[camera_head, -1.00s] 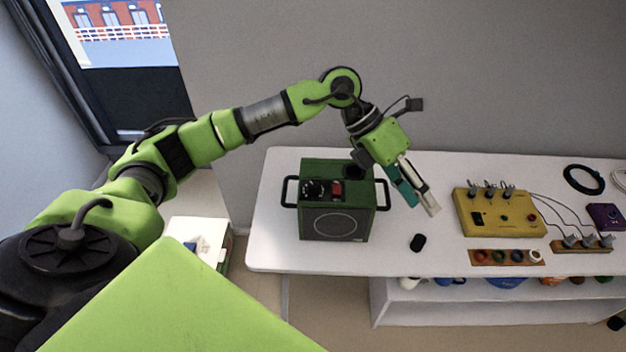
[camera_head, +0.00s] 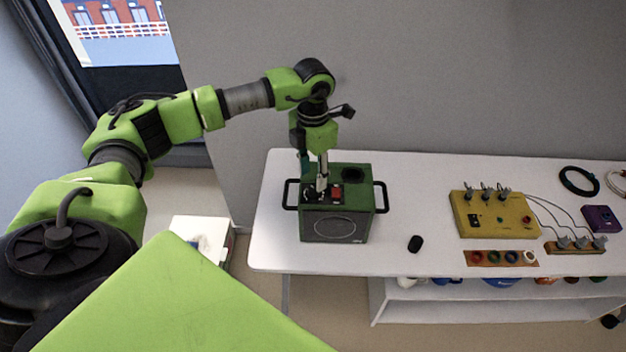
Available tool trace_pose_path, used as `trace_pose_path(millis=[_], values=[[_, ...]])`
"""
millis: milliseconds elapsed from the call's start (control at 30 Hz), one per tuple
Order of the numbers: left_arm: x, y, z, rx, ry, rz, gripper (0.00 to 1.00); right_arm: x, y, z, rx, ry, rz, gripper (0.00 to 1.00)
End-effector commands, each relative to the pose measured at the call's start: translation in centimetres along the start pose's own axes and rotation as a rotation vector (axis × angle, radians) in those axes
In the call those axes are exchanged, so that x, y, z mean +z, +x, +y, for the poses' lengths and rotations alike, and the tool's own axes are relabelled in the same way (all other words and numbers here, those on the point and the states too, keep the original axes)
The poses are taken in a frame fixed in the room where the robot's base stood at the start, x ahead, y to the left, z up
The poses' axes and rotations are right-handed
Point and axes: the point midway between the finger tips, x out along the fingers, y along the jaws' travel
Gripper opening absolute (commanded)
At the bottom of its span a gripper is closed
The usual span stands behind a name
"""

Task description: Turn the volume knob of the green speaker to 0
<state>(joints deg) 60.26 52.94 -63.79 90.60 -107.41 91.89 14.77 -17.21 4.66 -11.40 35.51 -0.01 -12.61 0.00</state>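The green speaker (camera_head: 352,205) stands upright on the left part of the white table, with a black handle on each side and a round grille on its front. A red switch (camera_head: 337,193) shows on its top panel. The volume knob is on the top panel and is hidden or too small to make out beside my gripper. My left gripper (camera_head: 320,187) points straight down, with its fingertips at the left part of the panel, left of the red switch. I cannot tell whether the fingers are around a knob or just above it. My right gripper is not in view.
On the white table (camera_head: 420,190) a small black object (camera_head: 415,243) lies right of the speaker. Further right are a yellow box (camera_head: 495,215) with cables, a strip of coloured rings (camera_head: 500,258), a purple box (camera_head: 602,218) and a dark cable coil (camera_head: 579,181). A grey wall stands behind.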

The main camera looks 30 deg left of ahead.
Motion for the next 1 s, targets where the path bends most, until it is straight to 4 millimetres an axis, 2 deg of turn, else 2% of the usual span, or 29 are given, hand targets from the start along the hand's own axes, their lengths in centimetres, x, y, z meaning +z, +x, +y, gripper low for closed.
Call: trace_pose_path(millis=[100,300,667,800,1000], values=[[-0.1,1.9,-0.1,-0.001,0.001,0.003,0.38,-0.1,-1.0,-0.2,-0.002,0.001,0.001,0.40],[0.0,4.1,-0.1,-0.001,0.000,0.001,0.38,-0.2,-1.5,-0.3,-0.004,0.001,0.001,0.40],[0.1,4.7,-0.1,-0.001,0.001,-0.002,0.38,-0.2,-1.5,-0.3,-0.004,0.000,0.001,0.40],[0.1,4.7,-0.1,-0.001,0.001,-0.002,0.02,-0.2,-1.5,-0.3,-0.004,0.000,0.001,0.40],[0.1,4.7,0.0,-0.001,-0.001,-0.002,0.00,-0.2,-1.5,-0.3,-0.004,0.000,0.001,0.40]])
